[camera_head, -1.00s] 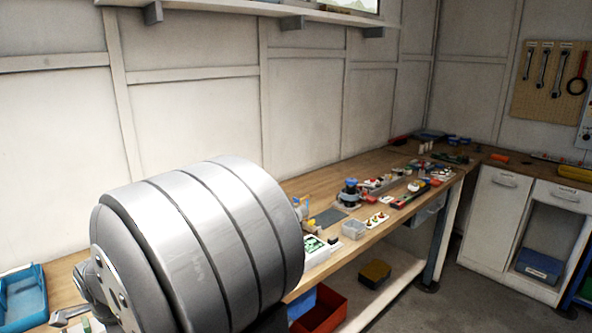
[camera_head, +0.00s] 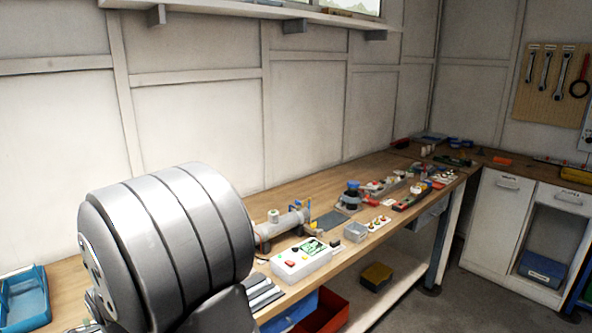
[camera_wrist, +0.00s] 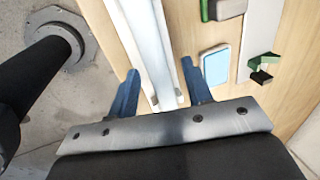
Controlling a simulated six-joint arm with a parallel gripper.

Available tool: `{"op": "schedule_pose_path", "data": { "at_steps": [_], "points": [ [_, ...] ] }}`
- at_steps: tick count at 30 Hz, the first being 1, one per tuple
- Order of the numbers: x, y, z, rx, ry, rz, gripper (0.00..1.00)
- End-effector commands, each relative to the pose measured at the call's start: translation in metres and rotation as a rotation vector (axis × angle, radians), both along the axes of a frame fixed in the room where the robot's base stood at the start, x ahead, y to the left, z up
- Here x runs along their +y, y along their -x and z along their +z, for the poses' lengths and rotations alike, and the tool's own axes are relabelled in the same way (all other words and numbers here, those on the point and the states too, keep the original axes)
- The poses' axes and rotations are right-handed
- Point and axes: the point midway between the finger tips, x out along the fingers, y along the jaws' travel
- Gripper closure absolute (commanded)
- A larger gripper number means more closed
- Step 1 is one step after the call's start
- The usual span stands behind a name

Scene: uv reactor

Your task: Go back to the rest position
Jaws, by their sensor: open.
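My gripper (camera_wrist: 160,93) shows in the wrist view with its two blue fingers apart and nothing between them. It is above the edge of the wooden workbench (camera_wrist: 290,60), with a pale metal rail or leg passing behind the gap between the fingers. In the head view a large grey part of my arm fills the lower left, and my gripper cannot be made out there. The reactor, a grey cylinder with fittings (camera_head: 283,225), lies on the bench. A white control box (camera_head: 303,262) with a green screen sits in front of it.
A grey tray (camera_head: 355,232), a dark blue-topped device (camera_head: 350,195) and several small parts line the bench to the right. A blue bin (camera_head: 25,298) stands at the far left.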

Motion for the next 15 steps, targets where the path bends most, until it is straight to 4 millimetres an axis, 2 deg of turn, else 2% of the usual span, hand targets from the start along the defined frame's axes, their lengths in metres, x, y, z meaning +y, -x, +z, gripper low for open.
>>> {"op": "schedule_pose_path", "data": {
  "at_steps": [1,3,8,15],
  "points": [
    [-0.001,0.001,-0.013,0.004,0.005,0.000,0.54],
    [0.001,0.000,0.012,-0.004,-0.006,0.000,0.54],
    [0.000,0.000,0.044,-0.002,-0.004,0.000,0.54],
    [-0.038,-0.014,0.070,-0.001,-0.002,-0.005,0.54]
  ]
}}
